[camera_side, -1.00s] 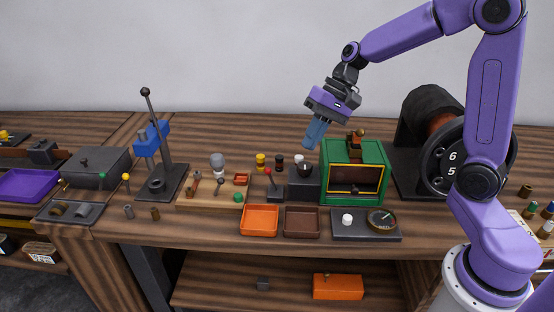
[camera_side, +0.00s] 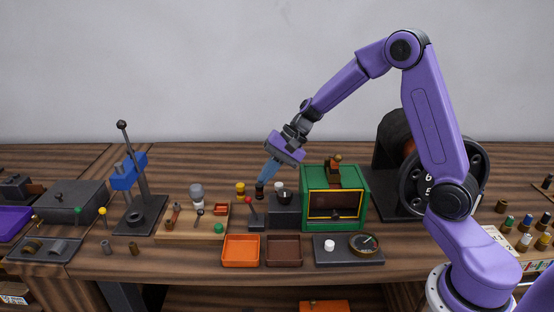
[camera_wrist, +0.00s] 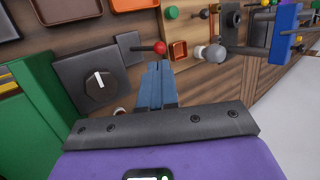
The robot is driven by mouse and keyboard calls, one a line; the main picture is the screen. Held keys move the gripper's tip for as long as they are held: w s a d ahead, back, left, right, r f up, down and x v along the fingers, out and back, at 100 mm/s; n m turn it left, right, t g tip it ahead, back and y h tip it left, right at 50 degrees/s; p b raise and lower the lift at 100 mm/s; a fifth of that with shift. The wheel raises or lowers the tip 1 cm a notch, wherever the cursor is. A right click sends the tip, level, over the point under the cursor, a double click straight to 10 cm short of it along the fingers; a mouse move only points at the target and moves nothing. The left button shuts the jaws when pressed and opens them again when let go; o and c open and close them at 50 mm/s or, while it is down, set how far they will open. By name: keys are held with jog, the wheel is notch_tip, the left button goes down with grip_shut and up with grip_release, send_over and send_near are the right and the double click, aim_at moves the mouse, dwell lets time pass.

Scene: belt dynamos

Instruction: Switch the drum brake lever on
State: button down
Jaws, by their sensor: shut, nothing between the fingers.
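A small lever with a red ball knob (camera_side: 249,200) stands on a small dark base (camera_side: 257,224), left of a dark box; I take it for the brake lever, though no label is readable. In the wrist view the red knob (camera_wrist: 160,47) is just beyond my fingertips, its rod running to the dark base (camera_wrist: 129,46). My gripper (camera_side: 262,182) points down, above and slightly right of the knob in the side view. Its blue fingers (camera_wrist: 158,66) are together and empty. I cannot tell whether they touch the knob; a small gap seems to show.
A dark box with a rotary knob (camera_wrist: 97,84) and the green-framed cabinet (camera_side: 310,212) stand right of the lever. A wooden board (camera_side: 180,228) with small parts lies left. An orange tray (camera_side: 240,251) and a brown tray (camera_side: 284,250) lie in front. A large drum (camera_side: 395,140) stands at right.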

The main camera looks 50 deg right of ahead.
aim_at(252, 208)
jog(key=x, duration=0.4)
jog(key=shift+w+a+f, duration=0.15)
jog(key=shift+a+f, duration=0.1)
jog(key=shift+f, duration=0.05)
jog(key=shift+a, duration=0.1)
jog(key=shift+w+a+f, duration=0.35)
jog(key=shift+a+f, duration=0.05)
jog(key=shift+a, duration=0.1)
jog(key=shift+w+a, duration=0.25)
jog(key=shift+a, duration=0.1)
